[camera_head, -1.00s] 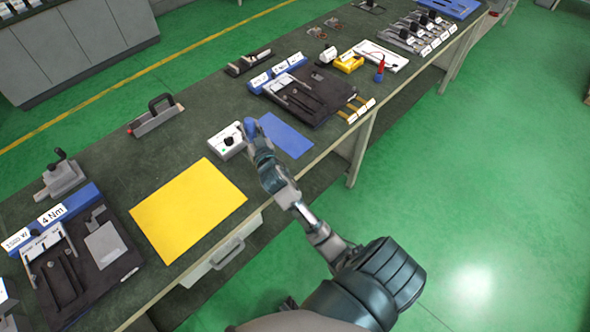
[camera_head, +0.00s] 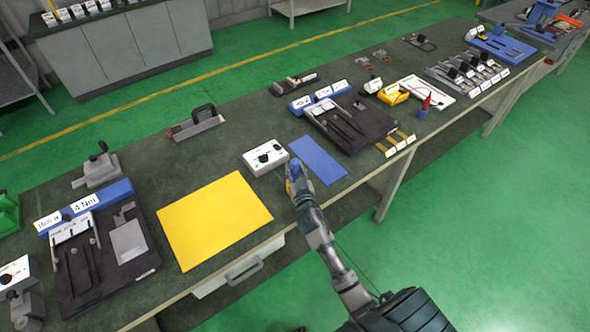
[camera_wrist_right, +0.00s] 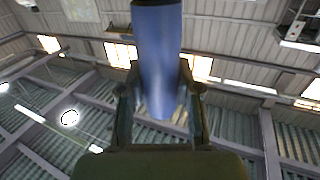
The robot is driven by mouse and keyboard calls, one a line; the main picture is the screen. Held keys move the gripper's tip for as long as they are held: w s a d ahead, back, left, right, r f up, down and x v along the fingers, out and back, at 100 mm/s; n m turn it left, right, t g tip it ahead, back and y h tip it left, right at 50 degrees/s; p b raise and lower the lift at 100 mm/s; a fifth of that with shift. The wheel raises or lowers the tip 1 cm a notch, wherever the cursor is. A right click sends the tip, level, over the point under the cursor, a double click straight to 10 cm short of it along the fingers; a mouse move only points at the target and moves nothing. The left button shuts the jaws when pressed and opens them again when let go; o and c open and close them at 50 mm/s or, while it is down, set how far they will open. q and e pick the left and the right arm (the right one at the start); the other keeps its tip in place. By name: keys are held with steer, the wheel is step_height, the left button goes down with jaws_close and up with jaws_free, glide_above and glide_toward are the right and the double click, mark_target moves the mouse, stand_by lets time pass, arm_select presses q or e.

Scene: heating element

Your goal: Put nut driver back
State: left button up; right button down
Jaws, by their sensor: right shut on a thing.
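My right gripper (camera_head: 296,183) is shut on a blue-handled tool, which I take to be the nut driver (camera_head: 294,169). In the head view only its blue end shows, over the front part of the workbench, between the white box (camera_head: 265,157) and the blue sheet (camera_head: 318,160). In the right wrist view the blue cylindrical handle (camera_wrist_right: 158,55) stands between the two fingers, with the ceiling behind. The rest of the tool is hidden. I cannot tell how high it is above the bench. My left gripper is not in view.
A yellow sheet (camera_head: 214,220) lies left of the white box. A dark tool tray (camera_head: 350,125) with blue labelled blocks is to the right, another dark tray (camera_head: 90,262) at the left. A red-tipped tool (camera_head: 424,106) stands farther right. Bare bench lies behind the yellow sheet.

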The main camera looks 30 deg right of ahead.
steer(key=c, duration=1.1)
jaws_free()
steer(key=shift+d+f, duration=0.1)
steer(key=o, duration=0.3)
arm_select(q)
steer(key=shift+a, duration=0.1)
arm_select(e)
steer(key=shift+a, duration=0.3)
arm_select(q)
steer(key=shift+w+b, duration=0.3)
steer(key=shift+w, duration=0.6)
arm_select(e)
steer(key=v, duration=1.2)
steer(key=shift+r, duration=0.25)
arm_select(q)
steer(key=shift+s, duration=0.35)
arm_select(e)
steer(key=shift+d, duration=0.1)
